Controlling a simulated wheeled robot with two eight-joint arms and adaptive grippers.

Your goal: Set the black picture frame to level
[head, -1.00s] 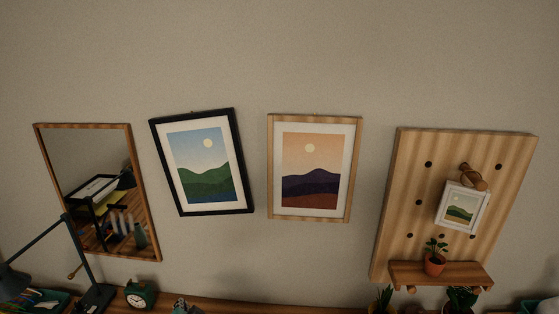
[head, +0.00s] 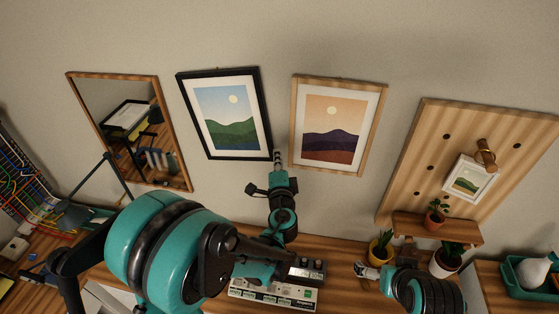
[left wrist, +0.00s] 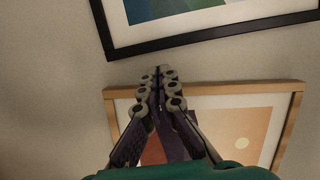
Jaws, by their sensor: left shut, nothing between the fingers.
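The black picture frame (head: 222,157) hangs on the wall, tilted, its top edge rising to the right against the mirror and wooden frame beside it. In the left wrist view, a side and corner of the black frame (left wrist: 200,38) show at the top. My left gripper (head: 277,155) is shut and empty, just right of the frame's lower right corner, in the gap between the two pictures. In the left wrist view, the fingertips (left wrist: 160,72) show a small gap to the black frame. My right gripper (head: 364,270) is low over the desk; its fingers are too small to judge.
A wooden-framed picture (head: 378,130) hangs close right of my left gripper. A mirror (head: 189,160) hangs left. A pegboard (head: 420,160) with a small white frame (head: 470,178) hangs right.

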